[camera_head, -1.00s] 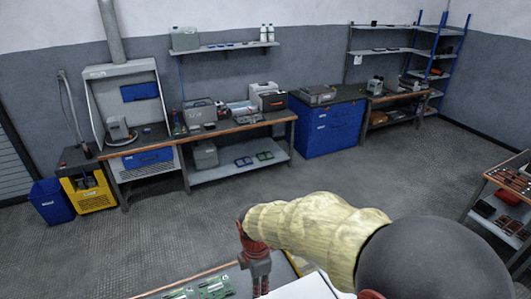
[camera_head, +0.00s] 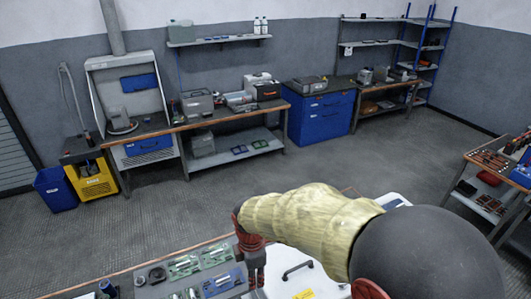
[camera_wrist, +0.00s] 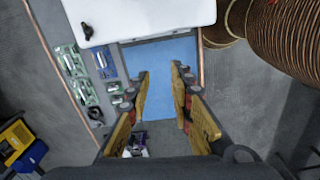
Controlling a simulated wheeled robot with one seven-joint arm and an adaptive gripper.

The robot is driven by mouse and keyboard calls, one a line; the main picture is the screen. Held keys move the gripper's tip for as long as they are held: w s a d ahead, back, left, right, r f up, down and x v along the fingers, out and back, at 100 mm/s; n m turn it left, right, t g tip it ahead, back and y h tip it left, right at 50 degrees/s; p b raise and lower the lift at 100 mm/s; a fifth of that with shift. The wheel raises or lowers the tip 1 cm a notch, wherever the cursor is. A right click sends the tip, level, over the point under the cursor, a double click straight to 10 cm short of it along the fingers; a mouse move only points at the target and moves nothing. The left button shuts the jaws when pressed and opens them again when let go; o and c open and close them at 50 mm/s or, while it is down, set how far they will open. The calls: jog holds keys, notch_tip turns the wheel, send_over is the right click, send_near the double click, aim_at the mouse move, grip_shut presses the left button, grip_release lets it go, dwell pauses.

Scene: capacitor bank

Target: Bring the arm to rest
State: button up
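My arm, in a yellowish sleeve, reaches across the lower right of the head view, and my gripper (camera_head: 256,280) hangs down at its end over the near bench. In the wrist view my gripper (camera_wrist: 162,76) shows two fingers with yellow-brown pads, clearly apart. A blue mat (camera_wrist: 160,54) shows below and between them, and I see nothing held. A small dark and white object (camera_wrist: 137,141) shows near the left finger's base; I cannot tell how far below it is. The fingertips' height above the bench is unclear.
A white case (camera_head: 318,280) with a dark handle lies beside my gripper; it also shows in the wrist view (camera_wrist: 130,18). Green circuit boards (camera_head: 183,267) lie on the near bench. A tool cart (camera_head: 487,162) stands at right. Open floor (camera_head: 190,208) separates me from the wall benches.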

jog(key=s+d+m+t+b, duration=0.2)
jog(key=s+d+m+b, duration=0.5)
jog(key=d+m+b, duration=0.2)
jog(key=s+d+r+m+t+b, duration=0.1)
jog(key=s+d+m+t+b, duration=0.2)
jog(key=s+d+m+b, duration=0.4)
jog(key=d+m+b, duration=0.3)
jog(key=d+m, duration=0.2)
jog(key=d, duration=0.1)
jog(key=shift+s+d+r+m+t, duration=0.2)
jog(key=shift+s+r+m+t, duration=0.1)
jog(key=shift+m, duration=0.1)
